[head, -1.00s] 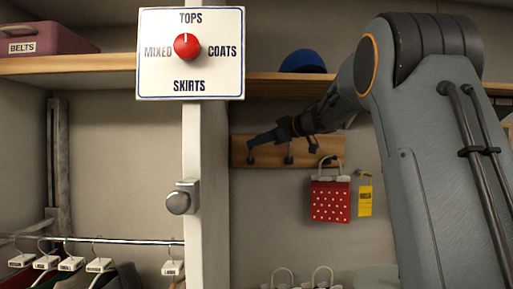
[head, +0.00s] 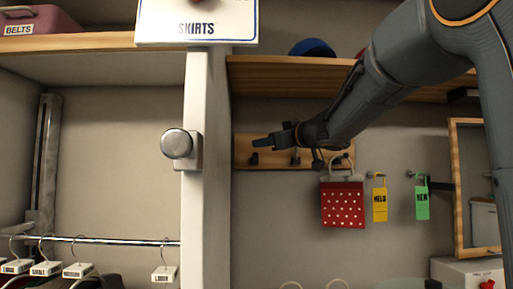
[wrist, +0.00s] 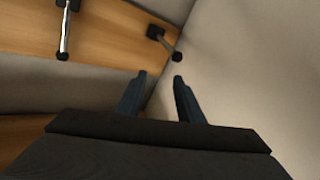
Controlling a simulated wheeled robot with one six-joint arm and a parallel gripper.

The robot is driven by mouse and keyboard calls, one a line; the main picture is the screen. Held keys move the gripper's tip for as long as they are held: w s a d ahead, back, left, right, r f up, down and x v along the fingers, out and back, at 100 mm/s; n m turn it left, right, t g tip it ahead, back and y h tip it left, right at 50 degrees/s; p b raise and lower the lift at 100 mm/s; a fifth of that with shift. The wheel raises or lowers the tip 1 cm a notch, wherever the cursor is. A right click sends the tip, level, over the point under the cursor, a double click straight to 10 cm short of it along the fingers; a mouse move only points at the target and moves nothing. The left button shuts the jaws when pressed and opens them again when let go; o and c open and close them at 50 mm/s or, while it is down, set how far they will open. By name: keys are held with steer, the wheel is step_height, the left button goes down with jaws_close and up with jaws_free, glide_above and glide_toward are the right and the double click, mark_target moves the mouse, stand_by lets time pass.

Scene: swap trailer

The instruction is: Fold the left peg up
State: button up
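A wooden peg rail (head: 243,150) is on the back wall, right of the white post. The left peg (head: 254,158) is a small dark shape near the rail's left end. A middle peg (head: 295,156) is beside it, and a red dotted bag (head: 343,205) hangs at the right end. My gripper (head: 258,143) points left in front of the rail, just above the left peg in the picture; contact cannot be told. In the wrist view my gripper (wrist: 160,76) has its two blue fingers apart with nothing between them. Two dark-tipped metal pegs stick out from the rail there.
A yellow tag (head: 379,204) and a green tag (head: 422,202) hang right of the bag. A shelf (head: 260,74) runs above the rail. A round knob (head: 177,144) is on the post. A framed mirror (head: 460,190) stands at right.

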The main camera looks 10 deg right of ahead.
steer(key=shift+p+x, duration=0.5)
steer(key=shift+x, duration=2.6)
jaws_close()
jaws_free()
steer(key=shift+s, duration=0.15)
steer(key=b+v, duration=0.1)
steer(key=v, duration=0.6)
steer(key=shift+s+d, duration=0.15)
steer(key=shift+s, duration=0.2)
steer(key=shift+c, duration=0.3)
